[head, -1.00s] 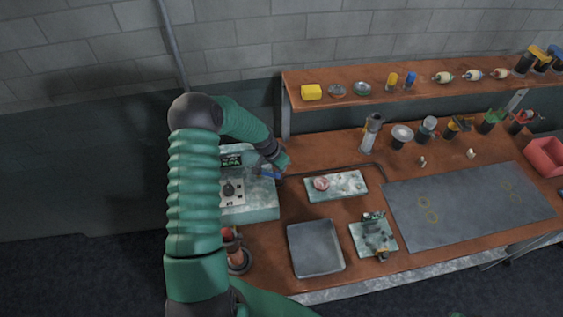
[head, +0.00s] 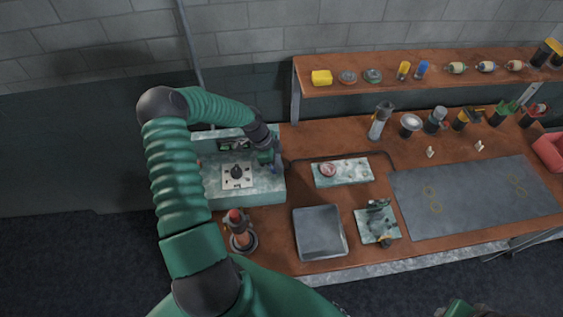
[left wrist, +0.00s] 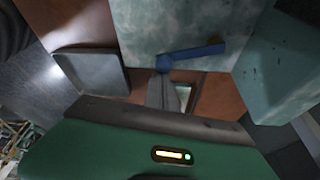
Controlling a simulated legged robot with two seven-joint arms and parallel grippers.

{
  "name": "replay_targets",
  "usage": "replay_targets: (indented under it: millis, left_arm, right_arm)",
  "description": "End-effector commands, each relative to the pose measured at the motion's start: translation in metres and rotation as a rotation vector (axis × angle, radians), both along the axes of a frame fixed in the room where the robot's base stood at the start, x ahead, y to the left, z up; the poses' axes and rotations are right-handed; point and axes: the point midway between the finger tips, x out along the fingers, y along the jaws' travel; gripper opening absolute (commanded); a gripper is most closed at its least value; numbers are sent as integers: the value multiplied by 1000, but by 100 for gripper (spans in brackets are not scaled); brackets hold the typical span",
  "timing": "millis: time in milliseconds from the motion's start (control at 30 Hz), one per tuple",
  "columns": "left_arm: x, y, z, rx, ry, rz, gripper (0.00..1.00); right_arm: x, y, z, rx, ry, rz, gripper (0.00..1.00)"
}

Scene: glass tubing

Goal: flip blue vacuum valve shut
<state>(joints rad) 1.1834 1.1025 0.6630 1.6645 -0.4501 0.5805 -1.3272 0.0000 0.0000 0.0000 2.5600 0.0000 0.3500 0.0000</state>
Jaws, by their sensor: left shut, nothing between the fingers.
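The blue vacuum valve handle (left wrist: 195,52) shows in the left wrist view as a lever against the face of a pale, marbled green box (left wrist: 160,25). Its rounded end is at the left and its lever points to the right. My left gripper (left wrist: 163,80) is shut and empty, with its fingertips close to the rounded end; I cannot tell whether they touch it. In the head view, my left gripper (head: 272,162) is at the right side of the box (head: 245,193), and it mostly hides the valve. My right gripper is not in view.
A grey tray (head: 320,232) and a small marbled plate with a fixture (head: 364,226) lie near the bench's front. A marbled block (head: 350,175) lies behind them. A red-topped stand (head: 240,235) is in front of the box. A dark mat (head: 470,203) covers the right.

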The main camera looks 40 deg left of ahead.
Motion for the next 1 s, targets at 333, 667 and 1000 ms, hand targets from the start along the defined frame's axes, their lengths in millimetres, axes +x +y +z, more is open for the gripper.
replay_targets:
  millis: [333, 667, 1000]
  left_arm:
    - [4, 7, -1, 2, -1, 5, 0]
    - [8, 15, 0, 2, -1, 5, 0]
    - [23, -3, -1, 1, -1, 0, 0]
  right_arm:
    - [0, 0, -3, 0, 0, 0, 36]
    - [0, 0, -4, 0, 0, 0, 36]
    - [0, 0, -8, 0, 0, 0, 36]
